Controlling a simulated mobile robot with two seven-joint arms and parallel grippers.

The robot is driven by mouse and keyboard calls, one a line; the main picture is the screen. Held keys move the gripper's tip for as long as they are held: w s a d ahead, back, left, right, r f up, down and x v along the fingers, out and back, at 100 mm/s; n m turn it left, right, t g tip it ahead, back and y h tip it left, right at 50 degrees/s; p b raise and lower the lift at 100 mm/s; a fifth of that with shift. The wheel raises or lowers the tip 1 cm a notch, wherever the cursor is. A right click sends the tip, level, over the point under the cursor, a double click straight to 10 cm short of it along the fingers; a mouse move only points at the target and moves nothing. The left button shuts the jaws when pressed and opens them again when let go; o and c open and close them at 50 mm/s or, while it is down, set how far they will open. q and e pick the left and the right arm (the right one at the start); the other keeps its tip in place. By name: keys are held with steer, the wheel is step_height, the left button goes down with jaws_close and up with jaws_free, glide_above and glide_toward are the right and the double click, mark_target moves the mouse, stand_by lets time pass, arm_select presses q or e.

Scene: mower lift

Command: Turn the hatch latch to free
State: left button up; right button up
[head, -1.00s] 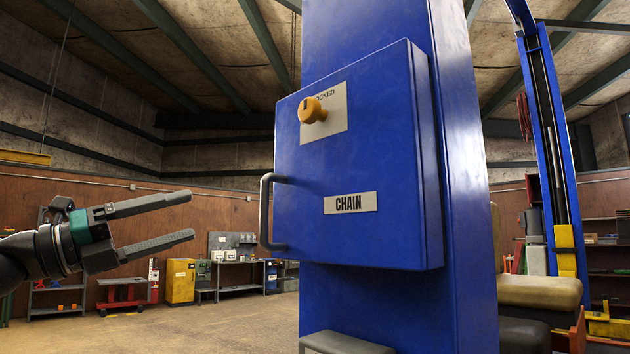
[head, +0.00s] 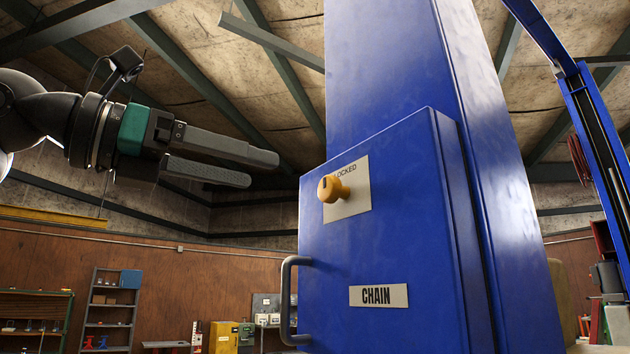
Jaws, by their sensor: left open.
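The hatch (head: 330,245) is a blue door on a box fixed to a tall blue column. Its latch is a yellow-orange knob (head: 334,189) on a pale plate (head: 358,200) in the upper part of the door. The plate's lettering ends in "LOCKED"; its start is hidden behind the knob. A grey handle (head: 287,305) is on the door's left edge. My left gripper (head: 264,169) is open and empty, up and to the left of the knob, with its fingers pointing right and clear of the door. My right gripper is not in view.
The blue column (head: 400,70) rises behind the box. A "CHAIN" label (head: 378,296) is low on the door. Shelves (head: 108,310) and a yellow cabinet (head: 223,338) stand far back at the left. The space left of the door is free.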

mark_target(325, 188)
arm_select(q)
steer(key=p+x, duration=0.1)
steer(key=x, duration=0.8)
steer(key=shift+w+d+p, duration=0.15)
steer(key=shift+d+p, duration=0.05)
steer(key=shift+p, duration=0.2)
steer(key=shift+w+d, duration=0.25)
steer(key=shift+d, duration=0.1)
jaws_close()
